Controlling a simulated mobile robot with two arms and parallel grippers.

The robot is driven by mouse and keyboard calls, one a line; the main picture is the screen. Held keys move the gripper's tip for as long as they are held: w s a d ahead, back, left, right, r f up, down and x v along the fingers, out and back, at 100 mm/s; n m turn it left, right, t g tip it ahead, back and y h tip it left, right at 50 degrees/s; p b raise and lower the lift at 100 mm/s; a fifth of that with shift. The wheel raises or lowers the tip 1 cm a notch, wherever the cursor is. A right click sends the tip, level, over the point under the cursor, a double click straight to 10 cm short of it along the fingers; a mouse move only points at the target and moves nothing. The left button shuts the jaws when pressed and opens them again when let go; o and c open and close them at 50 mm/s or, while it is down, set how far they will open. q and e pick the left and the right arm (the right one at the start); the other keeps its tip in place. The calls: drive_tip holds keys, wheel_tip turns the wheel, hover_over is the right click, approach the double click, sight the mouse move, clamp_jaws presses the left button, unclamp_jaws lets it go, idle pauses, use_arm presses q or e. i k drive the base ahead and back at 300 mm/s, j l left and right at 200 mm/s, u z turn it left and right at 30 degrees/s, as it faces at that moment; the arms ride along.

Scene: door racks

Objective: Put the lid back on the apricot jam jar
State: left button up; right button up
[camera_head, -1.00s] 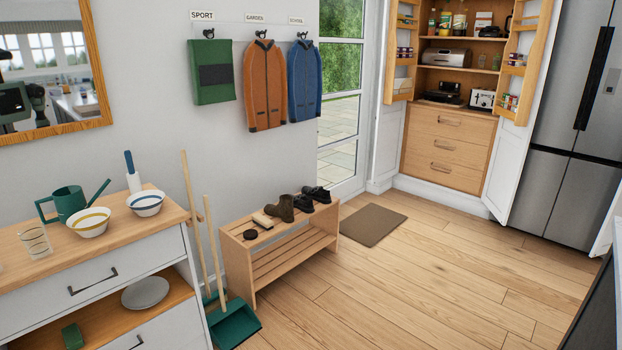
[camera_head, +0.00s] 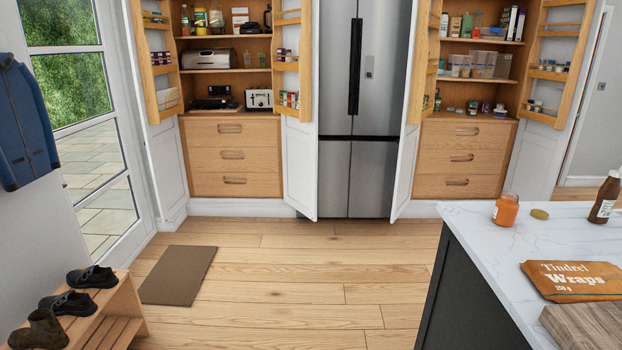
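An orange jar (camera_head: 506,211), which looks like the apricot jam jar, stands upright near the far left corner of the white marble counter (camera_head: 480,232). Its label is too small to read. A flat, round, gold-coloured lid (camera_head: 539,214) lies on the counter just to the right of the jar, apart from it. Neither of my grippers shows in the head view.
A brown bottle (camera_head: 604,198) stands right of the lid. A Tindrel Wraps packet (camera_head: 572,281) and a wooden board (camera_head: 585,326) lie nearer on the counter. Open cupboards flank the fridge (camera_head: 365,100). A shoe bench (camera_head: 98,320) stands at left; the wooden floor between is mostly clear.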

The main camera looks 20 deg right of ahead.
sight(504, 213)
drive_tip(key=i+l+z, duration=0.1)
drive_tip(key=i+z, duration=0.3)
drive_tip(key=i, duration=0.45)
drive_tip(key=i+j+z, duration=0.15)
drive_tip(key=i+z, duration=0.2)
drive_tip(key=i, duration=0.5)
drive_tip(key=i+z, duration=0.5)
drive_tip(key=i+j+z, duration=0.25)
drive_tip(key=z, duration=0.25)
drive_tip(key=i+j+z, duration=0.8)
drive_tip(key=z, duration=0.2)
drive_tip(key=j, duration=0.1)
